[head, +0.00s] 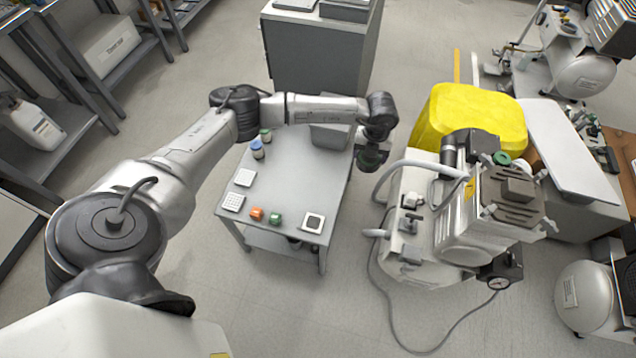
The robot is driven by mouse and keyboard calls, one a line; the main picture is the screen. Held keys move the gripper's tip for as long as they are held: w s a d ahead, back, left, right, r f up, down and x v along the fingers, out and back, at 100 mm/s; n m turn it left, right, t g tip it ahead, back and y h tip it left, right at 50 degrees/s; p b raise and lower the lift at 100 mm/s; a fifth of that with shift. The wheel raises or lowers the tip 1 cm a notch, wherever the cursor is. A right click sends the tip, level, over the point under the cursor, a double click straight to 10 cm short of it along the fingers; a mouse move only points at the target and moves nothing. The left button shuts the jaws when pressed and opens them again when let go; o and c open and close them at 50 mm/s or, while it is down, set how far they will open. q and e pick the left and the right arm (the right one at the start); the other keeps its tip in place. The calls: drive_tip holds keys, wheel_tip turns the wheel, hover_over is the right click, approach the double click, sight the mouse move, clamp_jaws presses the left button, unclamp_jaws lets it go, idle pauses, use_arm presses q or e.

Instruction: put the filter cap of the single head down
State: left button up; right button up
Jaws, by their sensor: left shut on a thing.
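My left gripper (371,160) points down just past the right edge of the grey cart (290,185), between the cart and the compressor (455,215). It is shut on a small dark thing, likely the filter cap, which is mostly hidden by the gripper. The compressor has a ribbed grey head (515,190) on top and a green ring (502,158) beside it. My right gripper is not in view.
The cart holds a blue-capped jar (257,150), white square pads (243,177), an orange part (256,214), a green part (275,218) and a dark-centred tile (314,223). The cart's middle is clear.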

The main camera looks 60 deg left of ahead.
use_arm(q)
drive_tip(key=s+a+f+n+b, duration=0.1)
drive_tip(key=a+f+n+b, duration=0.2)
drive_tip(key=a+f+n, duration=0.35)
drive_tip(key=n+b, duration=0.3)
drive_tip(key=b, duration=0.2)
hover_over(316, 174)
drive_tip(key=d, duration=0.1)
drive_tip(key=shift+m, duration=0.25)
drive_tip(key=f, duration=0.5)
drive_tip(key=w+f, duration=0.1)
drive_tip(key=f, duration=0.2)
drive_tip(key=shift+s+a+f+b, duration=0.25)
drive_tip(key=shift+s+a+b, duration=0.1)
drive_tip(key=shift+s+b, duration=0.15)
wheel_tip(316, 174, down, 4)
drive_tip(key=b, duration=0.3)
drive_tip(key=shift+f, duration=0.1)
drive_tip(key=o, duration=0.9)
